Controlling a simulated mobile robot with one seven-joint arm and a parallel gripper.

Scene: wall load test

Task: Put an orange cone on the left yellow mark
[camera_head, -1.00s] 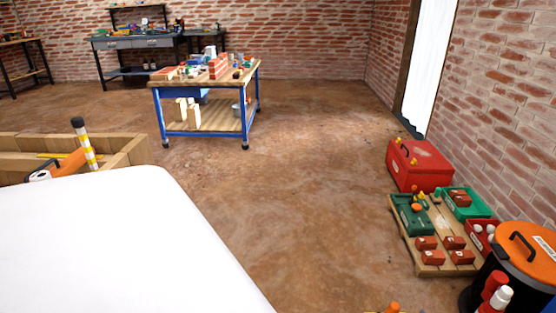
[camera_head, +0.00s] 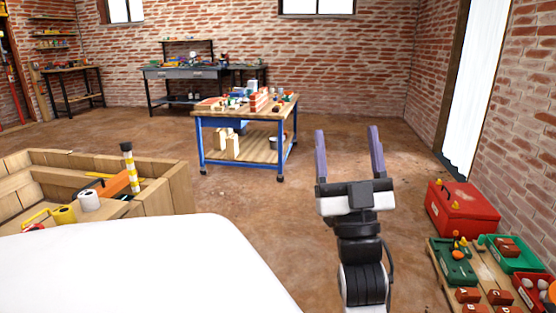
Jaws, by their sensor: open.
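My gripper (camera_head: 347,140) stands upright in the middle of the view, its two purple fingers spread wide with nothing between them. It is in front of the blue-legged workbench, over open floor. I cannot make out an orange cone for certain. Small orange and yellow pieces (camera_head: 457,244) are on the green box at the right, too small to identify. A rounded orange thing shows at the right edge. I see no yellow mark on the floor in this view.
A wooden crate (camera_head: 160,190) with an orange tool and rolls stands at left. The workbench (camera_head: 238,115) is behind. A red toolbox (camera_head: 463,210) and a pallet with green boxes (camera_head: 453,262) and bricks are at right. The central floor (camera_head: 250,220) is clear.

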